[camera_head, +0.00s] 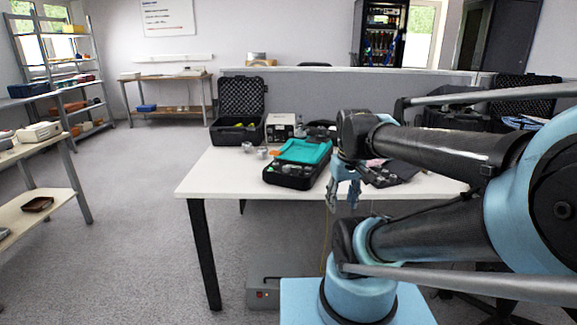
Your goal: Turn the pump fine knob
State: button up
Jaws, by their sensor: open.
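I cannot make out the pump or its fine knob for certain in this view. A white table (222,178) stands in front of me. An open black case with a teal top (305,151) and small parts inside lies on it. A small beige instrument box (281,127) stands behind the case. My gripper (343,205) hangs fingers down at the table's front edge, right of the case, open and apart from the things on the table. My arm hides much of the table's right side.
An open black foam-lined case (240,98) stands at the table's back left. Small metal parts (250,147) lie before it. A dark mat (395,173) lies behind my gripper. A grey box (264,275) sits under the table. The floor at left is clear, beside shelves (40,182).

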jog(key=w+a+r+n+g, duration=0.1)
jog(key=w+a+r+n, duration=0.55)
jog(key=w+r, duration=0.55)
notch_tip(320, 180, up, 6)
jog(key=n+g, duration=0.1)
jog(key=n, duration=0.6)
send_over(287, 166)
notch_tip(287, 166, down, 16)
jog(key=shift+s+a+f, duration=0.1)
jog(key=shift+f, duration=0.05)
grip_shut()
